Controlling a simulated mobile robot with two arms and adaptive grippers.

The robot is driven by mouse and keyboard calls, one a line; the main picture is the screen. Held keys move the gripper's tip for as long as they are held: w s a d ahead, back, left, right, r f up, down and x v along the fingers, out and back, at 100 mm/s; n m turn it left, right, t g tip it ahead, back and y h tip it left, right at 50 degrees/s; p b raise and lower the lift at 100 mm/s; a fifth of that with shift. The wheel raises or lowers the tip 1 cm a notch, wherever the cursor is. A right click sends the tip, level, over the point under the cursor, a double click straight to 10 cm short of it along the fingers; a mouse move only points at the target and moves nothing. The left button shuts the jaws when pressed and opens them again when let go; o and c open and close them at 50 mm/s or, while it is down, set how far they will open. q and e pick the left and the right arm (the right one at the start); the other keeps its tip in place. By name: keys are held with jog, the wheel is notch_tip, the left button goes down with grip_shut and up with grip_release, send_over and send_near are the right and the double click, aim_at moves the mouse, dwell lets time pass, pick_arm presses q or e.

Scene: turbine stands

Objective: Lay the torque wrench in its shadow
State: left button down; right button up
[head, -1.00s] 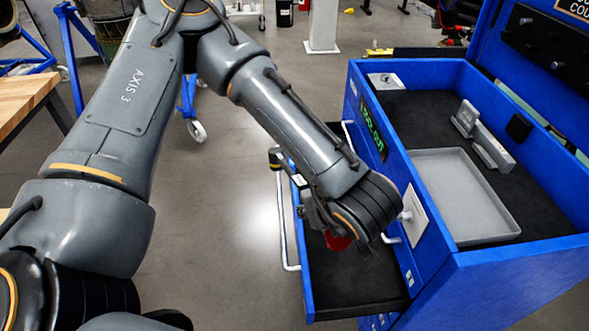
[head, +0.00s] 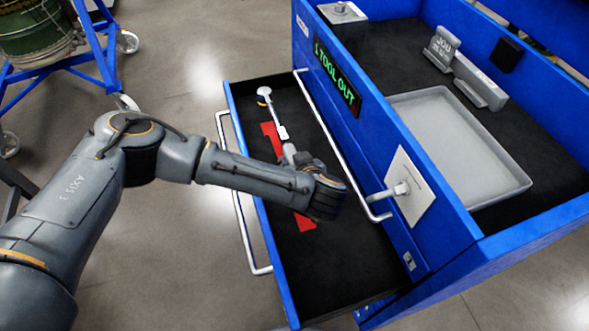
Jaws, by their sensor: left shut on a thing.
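The torque wrench (head: 272,115), with a silver shaft and a round head at its far end, is at the open drawer (head: 350,262) of the blue cabinet. My left gripper (head: 291,153) is shut on its near part; the hand and wrist hide the rest. Its red shadow (head: 304,222) shows in the drawer's black lining, on both sides of my wrist, with the middle covered. The wrench's visible shaft runs roughly along the shadow, its head reaching past the shadow's far end. I cannot tell whether the wrench touches the lining. My right gripper is not in view.
A green-lit display (head: 337,77) on the cabinet reads "1 TOOL OUT". The cabinet top holds a grey tray (head: 470,150) and a grey block stand (head: 465,75). Drawer handle bars (head: 237,195) stick out left. A blue wheeled stand (head: 92,62) is at upper left.

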pick_arm(q)
jog(key=shift+w+d+f, duration=0.2)
jog(key=shift+f, duration=0.5)
notch_tip(320, 180, down, 4)
jog(key=b, duration=0.3)
jog(key=shift+r, duration=0.25)
jog(key=shift+f+b, duration=0.25)
jog(key=shift+b, duration=0.05)
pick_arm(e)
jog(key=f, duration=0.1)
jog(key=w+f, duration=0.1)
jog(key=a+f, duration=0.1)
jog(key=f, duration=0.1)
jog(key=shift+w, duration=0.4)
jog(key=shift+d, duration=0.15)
pick_arm(q)
jog(key=shift+f+t+b, duration=0.15)
jog(key=shift+t+b, duration=0.15)
jog(key=shift+b, duration=0.15)
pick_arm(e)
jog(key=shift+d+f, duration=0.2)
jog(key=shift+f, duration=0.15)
